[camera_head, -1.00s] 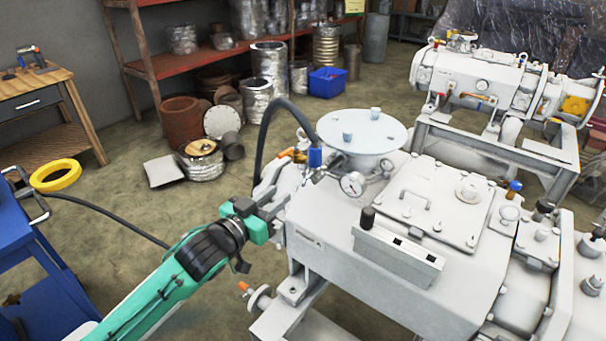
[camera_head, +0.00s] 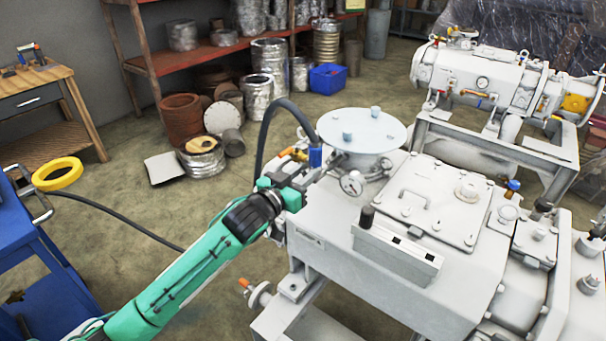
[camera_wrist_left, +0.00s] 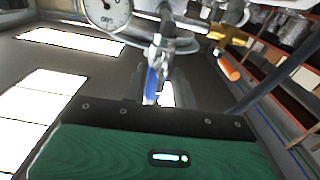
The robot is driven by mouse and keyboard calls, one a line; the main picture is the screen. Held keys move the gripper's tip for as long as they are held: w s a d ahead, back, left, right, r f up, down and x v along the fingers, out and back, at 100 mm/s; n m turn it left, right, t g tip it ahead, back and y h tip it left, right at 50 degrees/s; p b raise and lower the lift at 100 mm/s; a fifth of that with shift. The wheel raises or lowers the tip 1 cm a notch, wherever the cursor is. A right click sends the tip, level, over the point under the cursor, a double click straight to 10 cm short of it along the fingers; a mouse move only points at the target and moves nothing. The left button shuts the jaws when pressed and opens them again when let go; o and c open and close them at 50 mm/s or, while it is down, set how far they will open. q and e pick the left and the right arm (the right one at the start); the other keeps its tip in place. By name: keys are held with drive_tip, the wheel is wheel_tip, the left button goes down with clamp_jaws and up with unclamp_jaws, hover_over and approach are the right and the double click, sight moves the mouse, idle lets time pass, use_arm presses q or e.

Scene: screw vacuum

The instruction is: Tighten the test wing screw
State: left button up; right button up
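My left gripper (camera_head: 302,174), a green arm with a black wrist and dark fingers, is at the near left side of the grey vacuum machine (camera_head: 330,250). Its fingers are just below and beside a blue-handled fitting (camera_head: 315,157) near the pressure gauge (camera_head: 352,183). In the left wrist view the blue handle (camera_wrist_left: 151,84) is straight ahead of the green and black palm, with the gauge (camera_wrist_left: 107,12) at upper left. I cannot make out which part is the test wing screw, nor whether the fingers touch anything. My right gripper is not in view.
A thick black hose (camera_head: 262,140) arches beside the gripper. An orange-tipped fitting (camera_head: 286,153) is close behind it; an orange piece also shows in the left wrist view (camera_wrist_left: 228,67). A round-lidded vessel (camera_head: 362,130) stands beyond. Open floor lies to the left.

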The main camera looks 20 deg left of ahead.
use_arm(q)
clamp_jaws()
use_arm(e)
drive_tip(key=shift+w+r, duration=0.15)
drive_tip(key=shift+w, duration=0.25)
